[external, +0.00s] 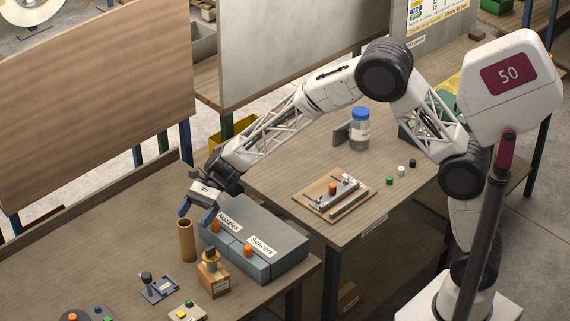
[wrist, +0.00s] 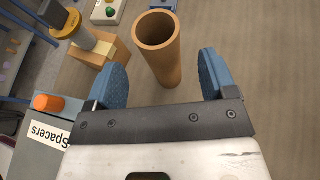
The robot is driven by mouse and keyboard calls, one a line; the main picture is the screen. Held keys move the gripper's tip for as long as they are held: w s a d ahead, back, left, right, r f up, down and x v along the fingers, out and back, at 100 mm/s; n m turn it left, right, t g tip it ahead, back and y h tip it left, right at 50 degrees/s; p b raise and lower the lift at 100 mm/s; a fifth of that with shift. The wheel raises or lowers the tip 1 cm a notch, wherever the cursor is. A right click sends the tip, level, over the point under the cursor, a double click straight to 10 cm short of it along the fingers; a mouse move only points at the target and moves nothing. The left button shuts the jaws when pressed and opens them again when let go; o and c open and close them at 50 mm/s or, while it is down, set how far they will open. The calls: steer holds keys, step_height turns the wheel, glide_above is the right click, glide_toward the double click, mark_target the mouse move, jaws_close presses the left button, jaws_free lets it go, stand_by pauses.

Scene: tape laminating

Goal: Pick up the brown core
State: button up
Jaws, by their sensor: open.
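The brown core (external: 186,241) is a hollow tube standing upright on the left table, left of the grey drawer boxes. In the wrist view the core (wrist: 158,50) shows its open top rim, just ahead of my gripper and roughly between the two fingers. My gripper (external: 196,206) has blue fingers and hangs above and close to the core's top in the external view. In the wrist view my gripper (wrist: 167,78) is open, with nothing between the fingertips. I cannot tell whether a finger touches the core.
Grey boxes labelled Nozzles and Spacers (external: 285,232) with orange knobs stand right beside my gripper. A wooden block with a cylinder on top (external: 212,277), a small lever device (external: 158,287) and a button box (external: 188,311) stand in front. Bare table lies left of the core.

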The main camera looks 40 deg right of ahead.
mark_target(186, 230)
steer(key=shift+a, duration=0.1)
steer(key=shift+x, duration=2.5)
steer(key=shift+f, duration=0.1)
steer(key=shift+c, duration=0.4)
steer(key=c, duration=0.9)
